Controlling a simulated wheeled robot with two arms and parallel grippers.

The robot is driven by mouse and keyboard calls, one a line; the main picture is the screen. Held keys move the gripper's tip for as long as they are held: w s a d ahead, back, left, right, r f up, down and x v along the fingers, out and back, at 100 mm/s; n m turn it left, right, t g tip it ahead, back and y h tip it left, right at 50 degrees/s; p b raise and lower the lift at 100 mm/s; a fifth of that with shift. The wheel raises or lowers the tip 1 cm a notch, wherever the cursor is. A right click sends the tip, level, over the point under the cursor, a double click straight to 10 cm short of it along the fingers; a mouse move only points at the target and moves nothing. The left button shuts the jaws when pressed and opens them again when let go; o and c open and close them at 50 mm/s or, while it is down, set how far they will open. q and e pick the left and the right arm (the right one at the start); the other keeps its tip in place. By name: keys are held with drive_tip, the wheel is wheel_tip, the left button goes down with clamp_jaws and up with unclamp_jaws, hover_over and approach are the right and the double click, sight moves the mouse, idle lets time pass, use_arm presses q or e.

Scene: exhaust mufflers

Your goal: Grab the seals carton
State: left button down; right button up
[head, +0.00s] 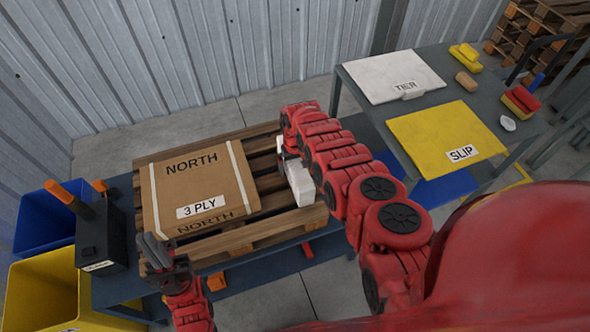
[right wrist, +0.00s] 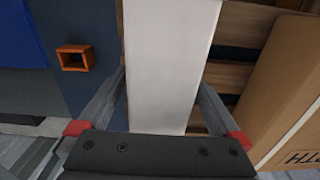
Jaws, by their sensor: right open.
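A plain white carton (head: 299,182) stands on the right part of the wooden pallet in the head view; no label on it can be read, so I cannot tell by lettering that it is the seals carton. In the right wrist view the white carton (right wrist: 168,60) fills the space between the fingers of my right gripper (right wrist: 163,95). That gripper is open, with one finger on each side of the carton. In the head view my right arm hides most of it. My left gripper (head: 158,252) is empty, near the pallet's front left corner; its finger gap is unclear.
A brown box (head: 200,184) marked NORTH and 3 PLY lies left of the white carton on the pallet (head: 262,222). A grey table (head: 440,112) with a yellow SLIP sheet (head: 440,135) and white TIER sheet (head: 395,75) stands right. Blue and yellow bins are left.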

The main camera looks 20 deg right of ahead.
clamp_jaws()
idle(0.4)
drive_tip(key=shift+r, duration=0.2)
